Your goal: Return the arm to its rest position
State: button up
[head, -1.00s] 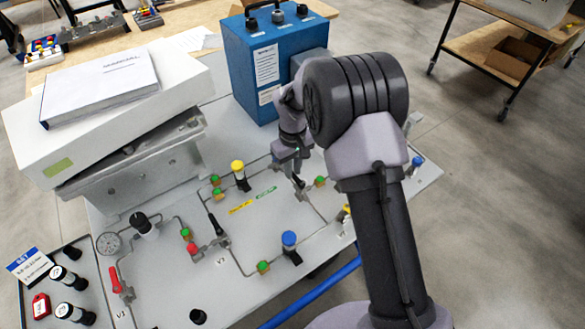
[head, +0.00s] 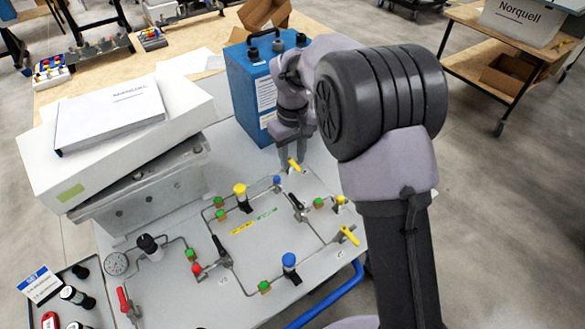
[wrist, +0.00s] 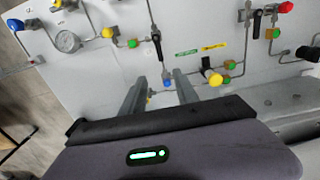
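My arm is bent over the grey valve panel (head: 190,300). In the head view my gripper (head: 292,164) points down over the panel's far part, in front of the blue box (head: 250,85). In the wrist view the two fingers of my gripper (wrist: 161,80) are apart with nothing held between them. A blue knob (wrist: 167,83) on the panel shows beyond the gap. A yellow handle (head: 297,166) shows at the fingertips in the head view; I cannot tell whether it touches them.
A black-handled valve (head: 298,207), a yellow-capped knob (head: 240,190) and a blue-capped knob (head: 289,261) stand up from the panel. A white box with a manual (head: 110,115) is at left. A wooden cart (head: 490,60) stands at right. Floor between is clear.

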jog(key=shift+r, duration=0.75)
jog(key=s+d+r+m+t+y+b, duration=0.1)
jog(key=s+d+r+m+b, duration=0.15)
jog(key=s+r, duration=0.35)
jog(key=s+d+r+m+t+b, duration=0.25)
jog(key=s+d+r, duration=0.2)
jog(key=s, duration=0.25)
jog(key=s+d+f+m+t+b, duration=0.1)
jog(key=s+m, duration=0.2)
jog(key=s, duration=0.5)
jog(key=s+d+f+m+t+y+b, duration=0.1)
jog(key=s+m, duration=0.2)
jog(key=s, duration=0.4)
jog(key=shift+s+d, duration=0.4)
jog(key=shift+f, duration=0.1)
